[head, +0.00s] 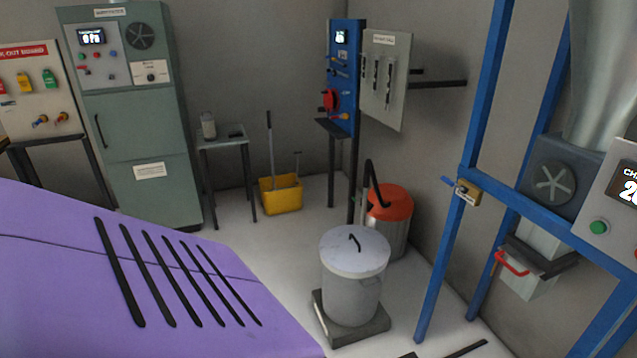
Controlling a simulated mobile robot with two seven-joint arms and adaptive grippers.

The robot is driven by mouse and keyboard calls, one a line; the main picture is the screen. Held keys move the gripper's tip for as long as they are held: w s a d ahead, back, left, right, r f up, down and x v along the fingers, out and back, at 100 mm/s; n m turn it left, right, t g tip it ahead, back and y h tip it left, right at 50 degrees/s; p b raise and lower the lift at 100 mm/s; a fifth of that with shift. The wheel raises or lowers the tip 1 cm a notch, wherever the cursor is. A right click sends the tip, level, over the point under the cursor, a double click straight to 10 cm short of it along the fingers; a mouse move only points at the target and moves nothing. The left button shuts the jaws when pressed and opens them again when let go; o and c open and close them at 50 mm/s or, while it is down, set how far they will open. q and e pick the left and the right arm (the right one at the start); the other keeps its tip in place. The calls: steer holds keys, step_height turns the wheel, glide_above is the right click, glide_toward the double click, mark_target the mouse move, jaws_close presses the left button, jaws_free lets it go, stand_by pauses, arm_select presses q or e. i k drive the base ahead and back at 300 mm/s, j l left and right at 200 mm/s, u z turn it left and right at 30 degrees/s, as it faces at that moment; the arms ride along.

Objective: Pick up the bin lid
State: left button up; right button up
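The bin lid (350,259) is a pale grey disc with a dark bent handle (354,241) on top. It lies on a grey cylindrical bin (350,299), which stands upright on a low dark square base (372,328) on the floor. The lid and its handle are unobstructed in the head view. Neither of my grippers shows in this view, and nothing touches the lid.
A vacuum-like drum with an orange top (391,203) stands close behind the bin. A blue frame (437,270) rises to its right. A yellow mop bucket (281,194) stands farther back. A purple slotted surface (130,275) fills the lower left. Floor between is clear.

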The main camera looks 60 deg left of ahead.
mark_target(349, 249)
steer(key=u, duration=1.6)
steer(key=i+j+z, duration=0.1)
steer(key=z, duration=0.5)
steer(key=i+j+z, duration=0.4)
steer(key=j, duration=0.2)
steer(key=i+j+z, duration=0.2)
steer(key=j, duration=0.15)
steer(key=i+j, duration=0.15)
steer(key=j, duration=0.2)
steer(key=i+j, duration=0.2)
steer(key=j, duration=0.2)
steer(key=i+j, duration=0.15)
steer(key=j, duration=0.2)
steer(key=i+j+z, duration=0.1)
steer(key=j, duration=0.3)
steer(key=i+j, duration=0.2)
steer(key=j, duration=0.15)
